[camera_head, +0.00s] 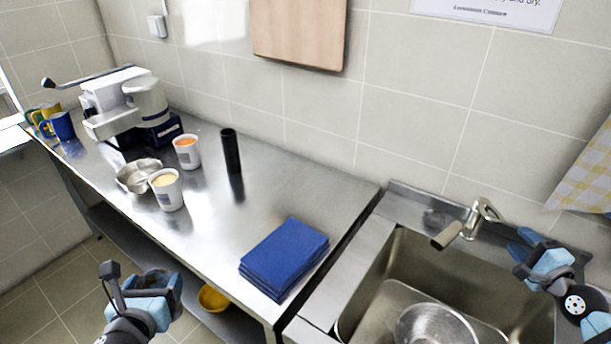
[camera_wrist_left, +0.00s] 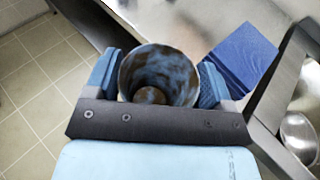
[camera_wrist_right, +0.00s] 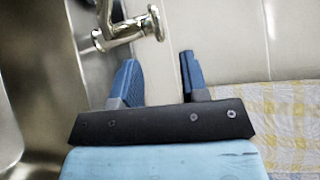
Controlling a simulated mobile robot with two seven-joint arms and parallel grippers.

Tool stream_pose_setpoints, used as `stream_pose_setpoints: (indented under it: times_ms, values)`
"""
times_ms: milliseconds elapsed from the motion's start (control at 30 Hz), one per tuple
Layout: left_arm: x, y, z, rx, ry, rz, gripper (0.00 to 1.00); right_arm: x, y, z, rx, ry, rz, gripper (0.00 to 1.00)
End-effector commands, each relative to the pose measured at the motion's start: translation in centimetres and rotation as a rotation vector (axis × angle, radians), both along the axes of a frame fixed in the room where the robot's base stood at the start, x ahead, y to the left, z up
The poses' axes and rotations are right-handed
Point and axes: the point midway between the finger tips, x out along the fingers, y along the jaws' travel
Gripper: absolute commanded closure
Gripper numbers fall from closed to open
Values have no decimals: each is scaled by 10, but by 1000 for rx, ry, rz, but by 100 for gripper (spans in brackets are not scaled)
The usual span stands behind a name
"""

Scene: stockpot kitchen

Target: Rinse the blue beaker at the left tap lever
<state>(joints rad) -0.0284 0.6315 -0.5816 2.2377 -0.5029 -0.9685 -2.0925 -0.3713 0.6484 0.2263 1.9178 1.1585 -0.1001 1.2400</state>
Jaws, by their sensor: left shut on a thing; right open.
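My left gripper (camera_head: 148,292) is shut on the blue beaker (camera_head: 160,279), at the lower left in front of the counter. In the left wrist view the beaker (camera_wrist_left: 158,68) is between the two fingers, its mouth facing the camera, with brown stains over its blue inside. The tap (camera_head: 462,228) stands at the back of the sink (camera_head: 375,292), its spout pointing left and a lever (camera_head: 488,208) on top. My right gripper (camera_head: 529,248) is open and empty just right of the tap. In the right wrist view the tap (camera_wrist_right: 128,30) is beyond the left finger, apart from it.
A metal bowl (camera_head: 436,326) sits in the sink. Folded blue cloths (camera_head: 285,257) lie at the counter's front edge. Two white cups, a metal pan (camera_head: 137,176), a black cylinder (camera_head: 231,152) and a machine (camera_head: 127,103) stand further left. A checked towel (camera_head: 588,175) hangs right.

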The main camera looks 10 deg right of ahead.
Motion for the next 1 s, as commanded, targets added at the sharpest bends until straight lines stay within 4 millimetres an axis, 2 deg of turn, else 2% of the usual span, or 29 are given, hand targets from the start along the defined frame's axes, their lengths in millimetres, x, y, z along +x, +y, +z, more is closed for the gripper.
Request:
stream_pose_setpoints:
  times_ms: [300, 500, 700, 967, 1000]
  values:
    - [0, 0, 8, 0, 0, 0, 47, 57, 5, -1, 0, -2, 0, 59]
    - [0, 0, 9, 0, 0, 0, 47, 83, 7, -3, -1, -1, 0, 59]
    - [0, 0, 9, 0, 0, 0, 47, 93, 9, -4, -2, 1, 1, 59]
    - [0, 0, 9, 0, 0, 0, 47, 93, 9, -5, -2, 2, 1, 59]
    - [0, 0, 9, 0, 0, 0, 47, 93, 9, -5, -2, 1, 1, 68]
